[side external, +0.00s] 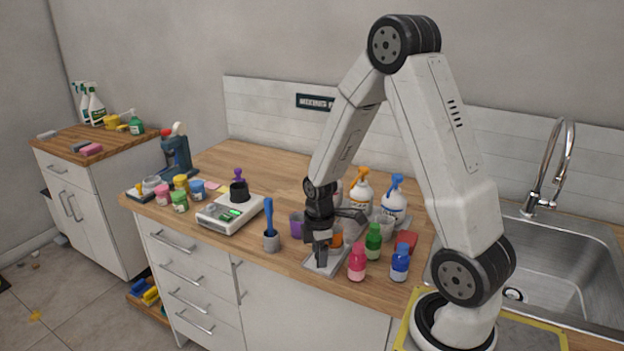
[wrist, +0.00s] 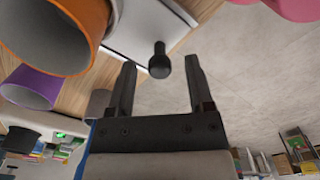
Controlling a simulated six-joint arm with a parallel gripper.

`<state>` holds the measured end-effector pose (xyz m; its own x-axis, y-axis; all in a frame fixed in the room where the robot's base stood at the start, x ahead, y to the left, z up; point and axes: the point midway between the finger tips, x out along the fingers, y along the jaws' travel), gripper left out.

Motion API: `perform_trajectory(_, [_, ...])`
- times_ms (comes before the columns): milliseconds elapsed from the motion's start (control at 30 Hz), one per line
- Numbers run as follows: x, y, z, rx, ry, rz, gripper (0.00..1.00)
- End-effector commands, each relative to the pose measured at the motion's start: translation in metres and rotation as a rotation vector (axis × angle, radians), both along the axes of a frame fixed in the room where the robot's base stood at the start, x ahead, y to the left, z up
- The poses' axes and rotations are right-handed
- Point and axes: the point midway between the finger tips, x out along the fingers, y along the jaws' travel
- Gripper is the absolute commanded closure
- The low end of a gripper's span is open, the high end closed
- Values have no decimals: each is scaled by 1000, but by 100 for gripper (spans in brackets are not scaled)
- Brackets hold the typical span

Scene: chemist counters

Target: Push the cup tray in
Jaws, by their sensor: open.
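The cup tray (side external: 337,269) is a flat pale plate near the counter's front edge. In the wrist view its white surface (wrist: 140,28) shows with a round black knob (wrist: 159,62) at its edge. My gripper (side external: 320,262) is low over the front of the tray and points down. In the wrist view my gripper (wrist: 160,75) is open, with one finger on each side of the knob and gaps between. An orange cup (wrist: 50,35) and a purple cup (wrist: 30,88) are close by at left. The arm partly hides the tray in the side view.
A pink bottle (side external: 357,262), a green bottle (side external: 373,241) and a blue bottle (side external: 400,262) stand right of my gripper. The sink (side external: 570,270) is far right.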

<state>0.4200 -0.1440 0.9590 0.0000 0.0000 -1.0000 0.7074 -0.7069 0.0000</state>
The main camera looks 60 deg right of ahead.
Motion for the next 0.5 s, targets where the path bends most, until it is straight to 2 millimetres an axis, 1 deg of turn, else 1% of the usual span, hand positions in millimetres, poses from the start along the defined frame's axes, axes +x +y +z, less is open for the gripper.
perform_trajectory(133, [0,0,0,0,0,0,33])
perform_trajectory(167, [0,0,0,0,0,0,39])
perform_trajectory(200, [0,0,0,0,0,0,52])
perform_trajectory(267, [0,0,0,0,0,0,71])
perform_trajectory(300, [0,0,0,0,0,0,84])
perform_trajectory(333, [0,0,0,0,0,0,93])
perform_trajectory(367, [0,0,0,0,0,0,100])
perform_trajectory(500, [0,0,0,0,0,0,100])
